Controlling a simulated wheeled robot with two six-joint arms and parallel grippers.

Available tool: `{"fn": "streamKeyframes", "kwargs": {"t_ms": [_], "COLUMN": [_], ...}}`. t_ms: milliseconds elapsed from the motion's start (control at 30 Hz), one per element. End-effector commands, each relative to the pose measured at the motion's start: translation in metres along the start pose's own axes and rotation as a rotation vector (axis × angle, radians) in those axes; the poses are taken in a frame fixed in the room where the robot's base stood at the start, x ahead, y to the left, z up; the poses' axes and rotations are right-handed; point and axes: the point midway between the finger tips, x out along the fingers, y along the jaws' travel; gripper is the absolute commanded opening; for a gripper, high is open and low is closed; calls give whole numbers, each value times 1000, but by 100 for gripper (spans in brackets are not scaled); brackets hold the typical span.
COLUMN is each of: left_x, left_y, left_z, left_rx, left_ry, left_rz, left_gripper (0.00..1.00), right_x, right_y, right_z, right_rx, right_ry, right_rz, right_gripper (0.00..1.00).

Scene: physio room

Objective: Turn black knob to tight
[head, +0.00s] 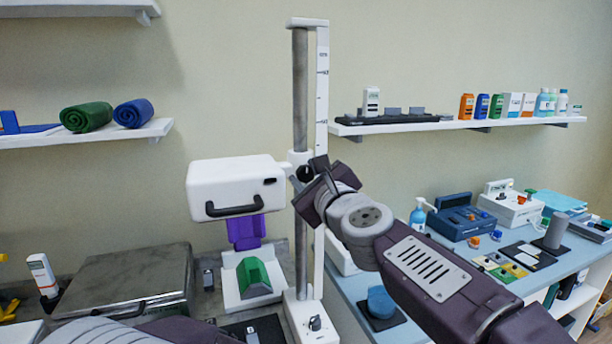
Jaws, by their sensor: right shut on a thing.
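A black knob (305,173) sits on the white sliding bracket of an upright post (300,90) with a printed scale. My right gripper (309,178) is at the knob and shut on it; its wrist and fingers partly cover the knob, so the knob's marking cannot be read. A white boxy head (236,188) with a black handle is on the left of the bracket. My left gripper is not in view; only part of its arm shows at the bottom left.
A purple bracket (244,231) and green block (254,275) are below the white head. A grey metal case (125,280) lies at left. A blue side table (445,287) with several devices is at right. Shelves (460,127) line the wall.

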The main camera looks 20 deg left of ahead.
Motion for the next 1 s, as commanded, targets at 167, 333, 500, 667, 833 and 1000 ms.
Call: {"fn": "streamKeyframes", "kwargs": {"t_ms": [167,333,500,667,833,1000], "left_x": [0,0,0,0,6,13], "left_y": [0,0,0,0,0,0], "left_z": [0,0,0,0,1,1], "left_rx": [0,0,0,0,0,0], "left_ry": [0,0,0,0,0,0], "left_rz": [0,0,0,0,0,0], "left_gripper": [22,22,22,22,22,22], "right_x": [1,1,1,0,-14,-47], "right_y": [4,4,3,2,2,2], "right_z": [-4,-4,-2,-2,-2,-2], "right_rx": [4,3,2,2,1,2], "right_ry": [6,6,4,3,1,0], "right_rz": [8,8,5,3,2,1], "right_gripper": [0,44,57,57,57,57]}}
